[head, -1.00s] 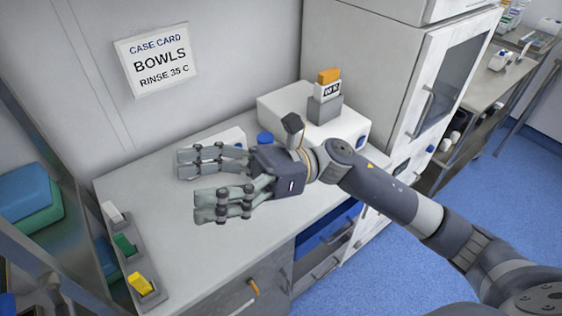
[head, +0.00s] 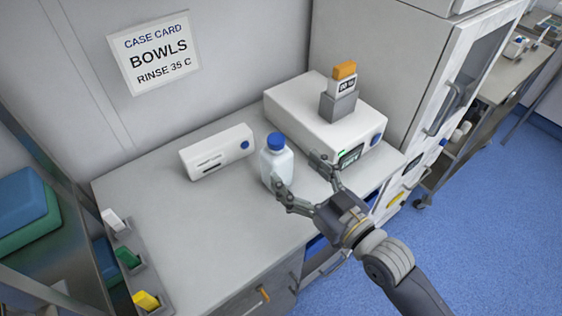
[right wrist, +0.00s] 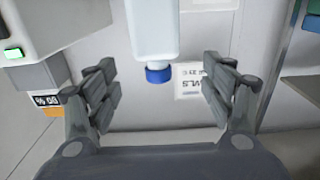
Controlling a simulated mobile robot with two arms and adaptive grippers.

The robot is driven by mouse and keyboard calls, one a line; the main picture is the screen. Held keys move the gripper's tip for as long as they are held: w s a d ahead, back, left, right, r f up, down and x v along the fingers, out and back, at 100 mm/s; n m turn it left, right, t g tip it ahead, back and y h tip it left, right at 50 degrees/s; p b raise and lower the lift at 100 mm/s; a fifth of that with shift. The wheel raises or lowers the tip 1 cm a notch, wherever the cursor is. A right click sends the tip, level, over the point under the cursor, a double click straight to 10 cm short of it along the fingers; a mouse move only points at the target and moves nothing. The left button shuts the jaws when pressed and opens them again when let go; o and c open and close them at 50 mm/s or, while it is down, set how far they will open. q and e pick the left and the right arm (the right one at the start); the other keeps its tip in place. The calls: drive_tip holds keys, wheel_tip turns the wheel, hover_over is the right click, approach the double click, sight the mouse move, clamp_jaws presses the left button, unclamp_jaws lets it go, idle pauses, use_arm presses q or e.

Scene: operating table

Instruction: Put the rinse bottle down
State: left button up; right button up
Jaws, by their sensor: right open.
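The rinse bottle (head: 277,164), white with a blue cap, stands upright on the white counter (head: 215,225) in the head view. My right gripper (head: 301,172) is open, its fingers pointing at the bottle from the front right. In the right wrist view the bottle (right wrist: 153,35) appears upside down, beyond and between the spread fingers of the gripper (right wrist: 164,82), with gaps on both sides. My left gripper is not in view.
A white device (head: 300,105) with a small display holds a grey block and an orange-topped timer. A small white box (head: 216,152) lies left of the bottle. Small coloured items sit in a tray (head: 133,268) at the left edge. The front of the counter is clear.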

sight(277, 152)
drive_tip(key=x, duration=0.2)
drive_tip(key=shift+w+a, duration=0.2)
drive_tip(key=shift+w, duration=0.1)
drive_tip(key=x, duration=0.1)
drive_tip(key=p+x, duration=0.1)
drive_tip(key=x, duration=0.1)
drive_tip(key=p+x, duration=0.1)
drive_tip(key=x, duration=0.1)
drive_tip(key=shift+w+d+f, duration=0.15)
drive_tip(key=shift+w+f, duration=0.05)
drive_tip(key=shift+f, duration=0.05)
drive_tip(key=shift+w+f, duration=0.1)
drive_tip(key=shift+w, duration=0.1)
drive_tip(key=shift+s, duration=0.1)
drive_tip(key=shift+c, duration=0.8)
drive_tip(key=c, duration=0.4)
clamp_jaws()
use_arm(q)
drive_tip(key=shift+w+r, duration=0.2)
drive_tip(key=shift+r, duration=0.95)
